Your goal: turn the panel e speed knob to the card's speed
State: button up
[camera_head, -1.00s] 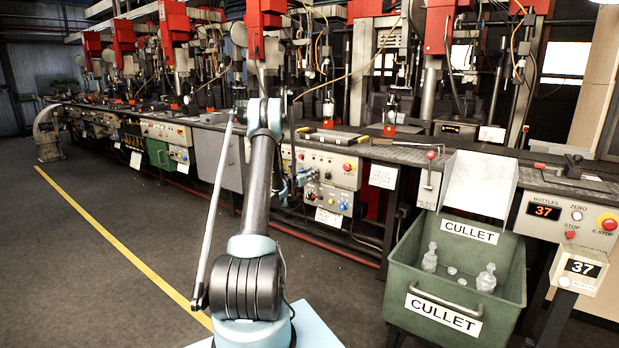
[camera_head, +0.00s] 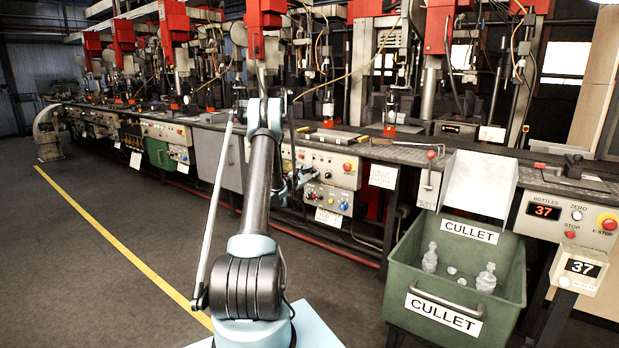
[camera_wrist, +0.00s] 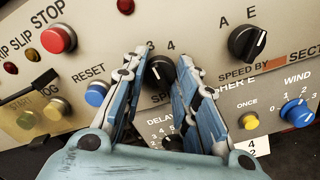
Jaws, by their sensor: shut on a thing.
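In the wrist view, a black speed knob (camera_wrist: 160,72) sits on a cream panel (camera_wrist: 205,30), with the figures 3 and 4 printed above it. My gripper (camera_wrist: 163,64) has its blue fingers on either side of this knob and is shut on it. A pale mark shows on the knob's face, but its exact heading is hard to read. The fingers hide most of the dial's other figures and part of its label. In the head view, my gripper is small and partly behind my arm, at the control panel (camera_head: 333,168). The card's speed is not readable.
A red STOP button (camera_wrist: 58,38), a blue RESET button (camera_wrist: 97,93), a yellow ONCE button (camera_wrist: 249,120) and a blue WIND knob (camera_wrist: 298,112) are close by. The green cullet bin (camera_head: 405,270) stands right of my arm.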

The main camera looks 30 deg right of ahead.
jog(key=m, duration=0.9)
jog(key=shift+s+m, duration=0.1)
jog(key=shift+m, duration=0.2)
dwell(0.3)
jog(key=o, duration=1.1)
jog(key=shift+a, duration=0.1)
jog(key=v, duration=1.1)
jog(key=shift+s+a+f, duration=0.1)
jog(key=shift+a+f, duration=0.05)
jog(key=shift+a, duration=0.2)
